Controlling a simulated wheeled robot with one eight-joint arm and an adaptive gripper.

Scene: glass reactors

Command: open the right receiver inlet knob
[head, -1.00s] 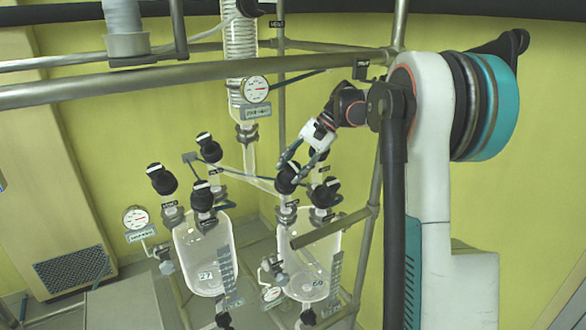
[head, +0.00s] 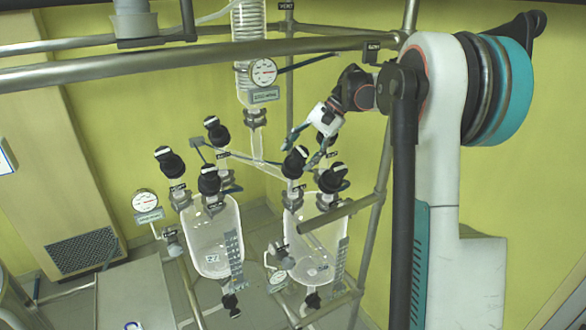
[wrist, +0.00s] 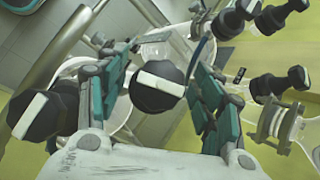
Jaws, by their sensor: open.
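The right receiver (head: 315,250) is a clear glass vessel with black knobs on top. Its left knob (head: 294,160) has a white bar and sits by my fingertips. A second knob (head: 332,177) is to its right. Which label belongs to which knob is too small to read. My gripper (head: 301,151) is open, reaching from the upper right. In the wrist view, a black knob with a white bar (wrist: 158,86) shows between the spread fingers of my gripper (wrist: 158,58); it seems to be that left knob. I see no finger clearly touching it.
The left receiver (head: 213,245) stands beside it with several black knobs. A metal rail (head: 200,66) crosses above, and a frame bar (head: 335,215) passes in front of the right receiver. Another knob (wrist: 45,115) is close to the left finger.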

